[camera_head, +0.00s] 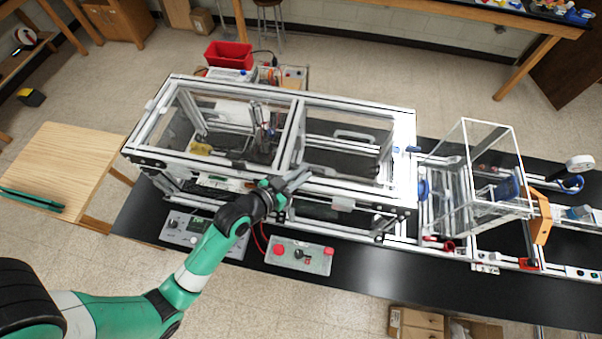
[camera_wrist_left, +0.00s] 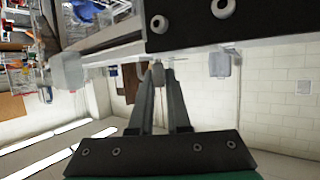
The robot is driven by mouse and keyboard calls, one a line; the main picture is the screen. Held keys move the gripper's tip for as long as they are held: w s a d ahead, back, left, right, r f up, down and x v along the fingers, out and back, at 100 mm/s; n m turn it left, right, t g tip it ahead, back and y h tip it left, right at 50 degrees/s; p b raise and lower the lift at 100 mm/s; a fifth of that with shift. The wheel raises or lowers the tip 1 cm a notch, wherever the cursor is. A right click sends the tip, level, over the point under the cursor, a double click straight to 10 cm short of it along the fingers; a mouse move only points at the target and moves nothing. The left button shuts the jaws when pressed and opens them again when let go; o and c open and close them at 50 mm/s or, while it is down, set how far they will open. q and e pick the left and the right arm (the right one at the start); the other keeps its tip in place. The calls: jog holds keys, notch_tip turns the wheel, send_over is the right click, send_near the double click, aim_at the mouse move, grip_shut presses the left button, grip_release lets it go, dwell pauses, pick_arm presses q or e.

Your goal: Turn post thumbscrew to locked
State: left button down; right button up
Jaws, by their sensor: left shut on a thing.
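My left gripper (camera_head: 299,178) reaches in from the lower left to the front top rail of the aluminium extrusion frame (camera_head: 345,188). In the left wrist view its two long grey fingers (camera_wrist_left: 158,82) come together at their tips under a rail. They are shut on a small pale grey knob, which looks like the post thumbscrew (camera_wrist_left: 158,70). Only part of the knob shows between the tips, and its locked or unlocked marking cannot be read. In the head view the fingers hide the thumbscrew. My right gripper is in neither view.
Control boxes (camera_head: 302,256) with red buttons sit on the black bench (camera_head: 385,285) before the frame. A clear acrylic box (camera_head: 480,180) stands to the right. In the wrist view, a rounded grey fitting (camera_wrist_left: 67,70) and a translucent one (camera_wrist_left: 220,62) flank the fingers.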

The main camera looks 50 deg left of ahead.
pick_arm(q)
jog(key=m+h, duration=0.2)
jog(key=shift+a+m+h, duration=0.1)
jog(key=shift+m+h, duration=0.2)
jog(key=shift+h, duration=0.1)
jog(key=shift+m+g+h, duration=0.3)
jog(key=shift+m+h, duration=0.2)
jog(key=shift+h, duration=0.1)
jog(key=shift+f, duration=0.1)
jog(key=c, duration=0.9)
grip_release()
